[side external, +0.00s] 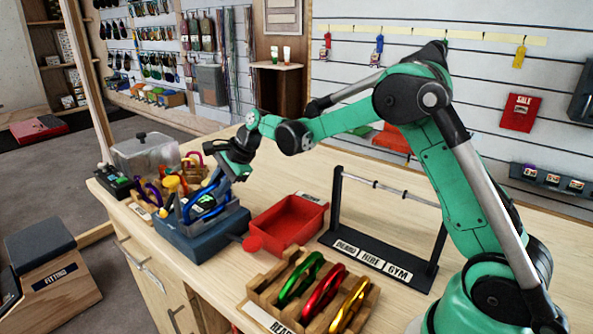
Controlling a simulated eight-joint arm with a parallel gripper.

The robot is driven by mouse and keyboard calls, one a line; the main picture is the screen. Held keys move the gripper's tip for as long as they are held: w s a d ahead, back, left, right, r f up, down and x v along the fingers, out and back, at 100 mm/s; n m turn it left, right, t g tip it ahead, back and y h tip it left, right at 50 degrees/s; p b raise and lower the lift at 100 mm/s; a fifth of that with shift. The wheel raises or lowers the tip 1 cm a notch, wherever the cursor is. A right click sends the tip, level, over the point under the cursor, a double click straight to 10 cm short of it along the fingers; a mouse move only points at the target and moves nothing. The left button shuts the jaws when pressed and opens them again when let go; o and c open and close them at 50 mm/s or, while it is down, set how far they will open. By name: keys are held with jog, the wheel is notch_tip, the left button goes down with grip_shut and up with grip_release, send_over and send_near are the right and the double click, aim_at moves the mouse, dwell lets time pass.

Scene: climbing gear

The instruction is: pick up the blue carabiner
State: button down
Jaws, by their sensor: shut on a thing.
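The blue carabiner (190,209) is at the left of the bench, tilted, over the dark blue-grey box (205,236). Its upper right end meets the fingertips of my gripper (226,178). My gripper reaches in from the right, angled down, and is shut on the blue carabiner. The fingers hide part of its upper end. I cannot tell whether its lower end still touches the box or things in it.
Other coloured gear crowds the box's left and back, beside a clear bin (146,153). A red tray (288,222) stands to the right. A wooden rack (262,296) holds green, red and yellow carabiners in front. A black stand with a bar (378,258) is further right.

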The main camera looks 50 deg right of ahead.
notch_tip(320, 180, up, 19)
dwell(0.4)
jog(key=c, duration=1.4)
grip_release()
grip_shut()
